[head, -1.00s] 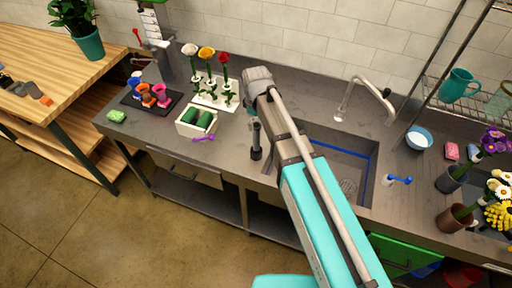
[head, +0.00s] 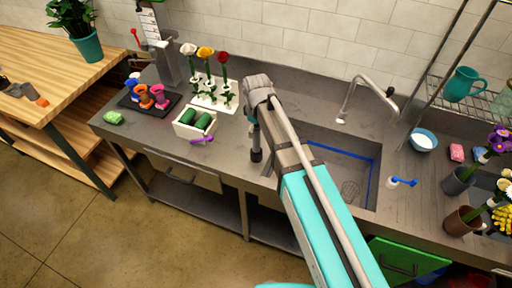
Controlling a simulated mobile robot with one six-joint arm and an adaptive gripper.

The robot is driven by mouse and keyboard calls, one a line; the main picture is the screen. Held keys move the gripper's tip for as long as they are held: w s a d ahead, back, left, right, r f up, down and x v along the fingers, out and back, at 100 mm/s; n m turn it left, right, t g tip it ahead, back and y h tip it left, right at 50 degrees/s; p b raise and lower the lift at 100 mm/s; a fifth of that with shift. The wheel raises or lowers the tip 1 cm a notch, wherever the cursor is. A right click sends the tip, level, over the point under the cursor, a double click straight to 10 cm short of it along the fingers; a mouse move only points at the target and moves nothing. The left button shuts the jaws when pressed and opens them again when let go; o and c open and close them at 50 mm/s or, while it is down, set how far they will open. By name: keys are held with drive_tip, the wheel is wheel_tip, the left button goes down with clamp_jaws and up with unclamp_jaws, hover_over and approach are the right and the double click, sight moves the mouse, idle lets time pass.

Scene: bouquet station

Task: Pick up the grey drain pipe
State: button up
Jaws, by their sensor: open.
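I cannot make out a grey drain pipe for certain in the head view. My gripper (head: 256,155) hangs downward from the wrist, in front of the counter's edge between the green-roll box and the sink. It looks small and dark, and no held object shows at it. The sink (head: 345,165) lies right of the gripper, partly covered by my arm. A round drain grate shows on its floor. A curved grey tap (head: 362,82) stands behind the sink.
A white box (head: 183,130) of green rolls, a purple tool (head: 202,140) and a flower rack (head: 210,103) stand left of my gripper. A wooden table (head: 85,85) is at far left.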

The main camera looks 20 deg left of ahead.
clamp_jaws()
idle(0.4)
drive_tip(key=shift+r, duration=0.1)
wheel_tip(320, 180, up, 10)
drive_tip(key=p, duration=1)
drive_tip(key=shift+f, duration=0.2)
idle(0.7)
